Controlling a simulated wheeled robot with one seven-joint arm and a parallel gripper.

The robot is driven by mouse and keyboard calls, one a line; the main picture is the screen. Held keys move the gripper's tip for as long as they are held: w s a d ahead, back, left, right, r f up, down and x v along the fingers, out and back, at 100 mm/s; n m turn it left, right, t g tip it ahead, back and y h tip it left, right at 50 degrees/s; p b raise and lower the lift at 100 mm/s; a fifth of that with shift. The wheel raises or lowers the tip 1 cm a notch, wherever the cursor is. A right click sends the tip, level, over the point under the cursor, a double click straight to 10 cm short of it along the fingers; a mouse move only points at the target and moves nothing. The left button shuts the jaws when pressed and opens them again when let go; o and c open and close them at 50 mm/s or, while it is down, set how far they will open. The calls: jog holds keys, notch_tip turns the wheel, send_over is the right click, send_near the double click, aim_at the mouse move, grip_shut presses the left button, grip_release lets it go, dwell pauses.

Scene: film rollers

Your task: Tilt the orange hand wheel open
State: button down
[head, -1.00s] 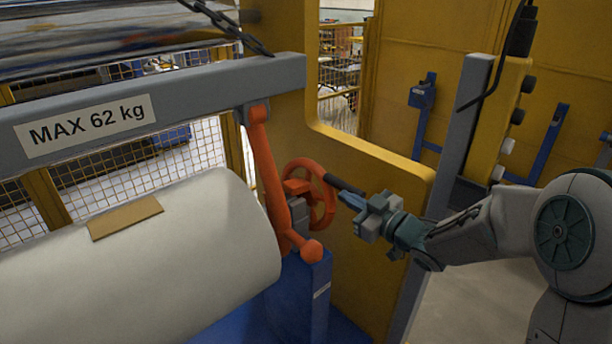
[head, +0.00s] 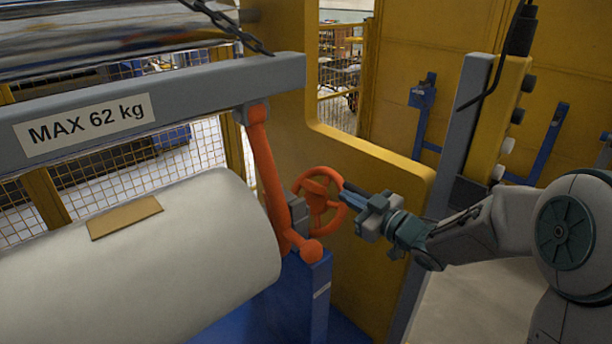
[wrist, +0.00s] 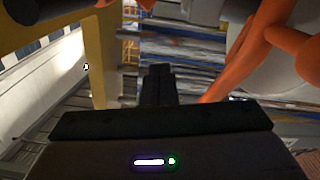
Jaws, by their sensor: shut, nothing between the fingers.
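The orange hand wheel (head: 318,200) is in the middle of the head view, mounted on a grey block (head: 299,214) beside the long orange lever (head: 266,170). Its round face with spokes is turned broadly toward the head camera. My gripper (head: 345,193) is shut and empty, with its fingertips at the right side of the wheel rim. I cannot tell whether they touch it. In the wrist view the shut fingers (wrist: 158,84) point forward, and orange parts (wrist: 268,25) show at the right; which of them is the wheel is unclear.
A large white roll (head: 190,245) lies at the left under a grey beam marked MAX 62 kg (head: 200,84). A blue stand (head: 313,285) is below the wheel. A yellow panel (head: 375,260) stands behind the wheel and gripper.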

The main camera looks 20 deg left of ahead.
jog(key=s+v, duration=0.1)
jog(key=v, duration=0.8)
jog(key=shift+a, duration=0.15)
dwell(0.4)
jog(key=w+d+r+m+t+h+p, duration=0.1)
jog(key=d+r+m+t+h+p, duration=0.1)
jog(key=d+m+h, duration=0.6)
jog(key=d+r+m+t+h+p, duration=0.1)
jog(key=d+m+t+h+p, duration=0.1)
jog(key=d+h, duration=0.75)
jog(key=s+d+m+g+p, duration=0.1)
jog(key=s+d+m+g, duration=0.2)
jog(key=s, duration=0.7)
jog(key=s+d+m+g+p, duration=0.2)
jog(key=s+d+m+g, duration=0.1)
jog(key=s, duration=0.7)
jog(key=shift+s+d+g+y, duration=0.45)
jog(key=shift+d+g, duration=0.15)
jog(key=shift+g, duration=0.4)
